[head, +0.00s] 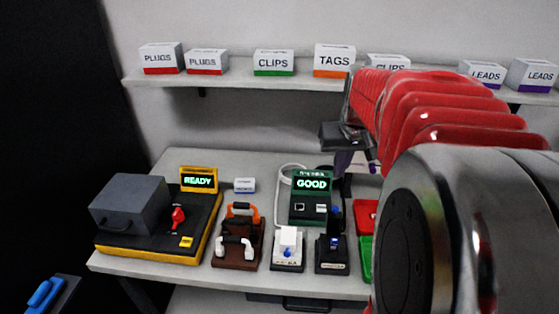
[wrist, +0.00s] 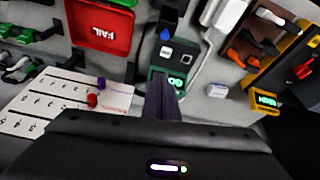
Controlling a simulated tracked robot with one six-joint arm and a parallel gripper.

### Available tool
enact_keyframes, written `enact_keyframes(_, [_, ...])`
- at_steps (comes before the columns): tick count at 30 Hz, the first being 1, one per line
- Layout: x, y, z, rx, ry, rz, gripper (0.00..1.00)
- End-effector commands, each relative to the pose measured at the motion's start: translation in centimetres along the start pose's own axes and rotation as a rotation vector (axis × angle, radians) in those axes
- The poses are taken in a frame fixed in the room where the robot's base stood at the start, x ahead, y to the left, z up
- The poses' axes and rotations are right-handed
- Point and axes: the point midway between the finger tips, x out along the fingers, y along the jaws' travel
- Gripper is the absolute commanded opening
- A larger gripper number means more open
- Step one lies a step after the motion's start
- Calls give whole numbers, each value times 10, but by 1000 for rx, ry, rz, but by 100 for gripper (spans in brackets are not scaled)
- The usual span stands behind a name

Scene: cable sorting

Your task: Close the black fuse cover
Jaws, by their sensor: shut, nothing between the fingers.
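A black fixture (head: 332,253) with a blue part on it stands near the table's front edge, right of a white fixture (head: 288,248). It appears to carry the black fuse cover, but it is too small to tell how the cover stands. The black fixture also shows at the top of the wrist view (wrist: 170,12), its blue part towards me. My gripper (head: 344,161) is above the back of the table, apart from the fixture, partly hidden by my arm. In the wrist view its fingers (wrist: 162,82) are together and empty, overlapping the tester's lower edge.
A green tester (head: 311,203) reading GOOD stands behind the fixtures. Left are a brown rack (head: 238,247) and a yellow-black machine (head: 150,240) reading READY. A red FAIL tray (wrist: 100,25) lies beside the black fixture. A labelled-box shelf (head: 235,80) runs above.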

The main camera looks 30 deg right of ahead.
Motion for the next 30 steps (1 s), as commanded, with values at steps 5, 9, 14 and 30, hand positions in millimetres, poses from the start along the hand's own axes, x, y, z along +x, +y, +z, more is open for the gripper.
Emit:
enact_keyframes(5, [0,0,0,0,0,0,0])
enact_keyframes(9, [3,0,0,0,0,0,0])
enact_keyframes(14, [16,0,0,0,-2,0,0])
enact_keyframes(30, [87,0,0,0,-1,0,0])
